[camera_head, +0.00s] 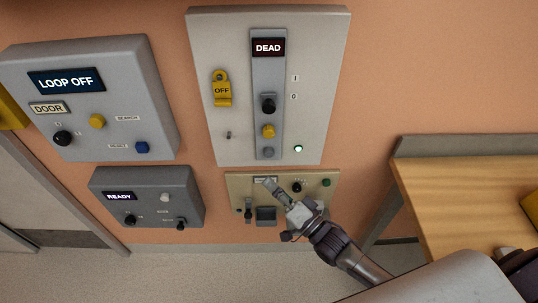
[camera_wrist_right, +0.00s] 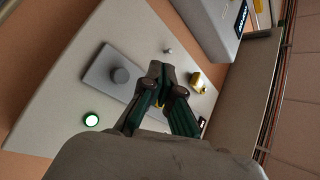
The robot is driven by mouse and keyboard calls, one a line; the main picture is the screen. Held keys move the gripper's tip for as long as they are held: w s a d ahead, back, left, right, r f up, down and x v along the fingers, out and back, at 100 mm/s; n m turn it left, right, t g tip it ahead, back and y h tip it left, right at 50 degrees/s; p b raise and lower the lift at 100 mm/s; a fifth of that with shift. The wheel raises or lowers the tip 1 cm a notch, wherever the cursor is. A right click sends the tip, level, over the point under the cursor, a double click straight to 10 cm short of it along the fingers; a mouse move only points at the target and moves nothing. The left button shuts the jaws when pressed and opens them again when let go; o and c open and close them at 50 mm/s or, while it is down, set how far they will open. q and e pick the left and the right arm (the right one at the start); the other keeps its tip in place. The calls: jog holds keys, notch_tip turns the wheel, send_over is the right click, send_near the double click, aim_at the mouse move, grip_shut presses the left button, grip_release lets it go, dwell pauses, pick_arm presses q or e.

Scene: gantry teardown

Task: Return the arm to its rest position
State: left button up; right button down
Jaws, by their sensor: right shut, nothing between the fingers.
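My right gripper (camera_head: 268,186) is in front of the small beige panel (camera_head: 233,181) low on the wall. Its fingers are shut with nothing between them. In the right wrist view the shut fingers (camera_wrist_right: 160,75) show against the large light panel (camera_wrist_right: 50,110), with a grey knob (camera_wrist_right: 120,75) and a lit green lamp (camera_wrist_right: 91,119) beside them. I cannot tell whether the fingers touch anything. My left gripper is not in view.
A LOOP OFF box (camera_head: 150,85) and a READY box (camera_head: 150,180) hang at left. A wooden table (camera_head: 450,190) stands at right. Floor is clear below the panels.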

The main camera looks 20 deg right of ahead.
jog(key=s+d+f+n+g+h, duration=0.1)
jog(key=s+d+f+g+h, duration=0.15)
jog(key=f, duration=0.75)
jog(key=s+d+f+n+g+h, duration=0.15)
jog(key=s+f, duration=0.25)
jog(key=f, duration=0.6)
jog(key=s+d+f+n+g+h, duration=0.1)
jog(key=s+d+f+g+h, duration=0.2)
jog(key=f, duration=0.7)
jog(key=s+f+n+g+h, duration=0.1)
jog(key=s+f+g, duration=0.2)
jog(key=s, duration=0.7)
jog(key=s+d+f+n+g, duration=0.1)
jog(key=s+f+n+g, duration=0.1)
jog(key=s+f, duration=0.6)
jog(key=s+d+f+n+g+h, duration=0.1)
jog(key=s+f+g, duration=0.4)
jog(key=s, duration=0.7)
jog(key=shift+s+f+n+h, duration=0.3)
jog(key=shift+f+n, duration=0.15)
jog(key=shift+f, duration=0.25)
